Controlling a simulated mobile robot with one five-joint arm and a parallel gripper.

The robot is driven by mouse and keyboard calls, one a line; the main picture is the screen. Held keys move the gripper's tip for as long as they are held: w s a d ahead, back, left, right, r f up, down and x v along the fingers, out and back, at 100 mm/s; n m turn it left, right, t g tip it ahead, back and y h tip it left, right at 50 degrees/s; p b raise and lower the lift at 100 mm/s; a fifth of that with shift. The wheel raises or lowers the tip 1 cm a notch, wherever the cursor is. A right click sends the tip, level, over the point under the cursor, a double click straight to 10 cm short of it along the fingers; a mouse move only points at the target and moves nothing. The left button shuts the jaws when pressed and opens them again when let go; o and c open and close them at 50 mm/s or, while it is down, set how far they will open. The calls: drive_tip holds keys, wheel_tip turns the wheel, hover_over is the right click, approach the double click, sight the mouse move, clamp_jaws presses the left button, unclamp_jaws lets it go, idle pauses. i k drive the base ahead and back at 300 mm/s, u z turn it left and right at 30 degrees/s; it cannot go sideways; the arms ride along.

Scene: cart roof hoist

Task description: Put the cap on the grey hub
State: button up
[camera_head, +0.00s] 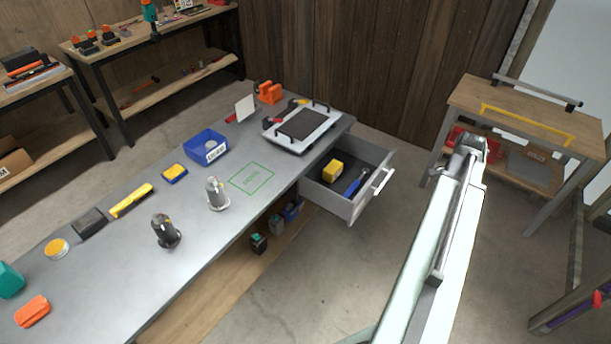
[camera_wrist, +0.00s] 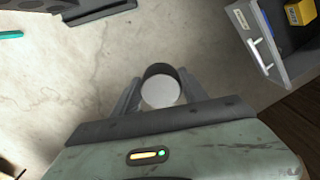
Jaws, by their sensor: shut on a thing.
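A light grey hub (camera_head: 216,193) stands upright on a pale round base on the grey workbench (camera_head: 120,225). A darker, near-black hub (camera_head: 166,231) stands nearer, to its left. In the wrist view my gripper (camera_wrist: 159,84) is shut on a round cap (camera_wrist: 160,92), with a dark rim and a pale flat face towards the camera. It holds the cap over bare floor, apart from both hubs. In the head view my arm rises on the right, and the fingers and cap cannot be made out.
An open drawer (camera_head: 346,208) juts from the bench, holding a yellow block (camera_head: 332,171) and a blue-handled tool (camera_head: 355,185). A blue bin (camera_head: 205,147), a tray (camera_head: 301,128) and a green marked square (camera_head: 252,178) are on the bench. A wooden table (camera_head: 535,125) stands right.

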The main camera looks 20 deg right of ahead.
sight(215, 185)
drive_tip(key=u, duration=1.7)
drive_tip(key=i, duration=1)
drive_tip(key=z, duration=0.05)
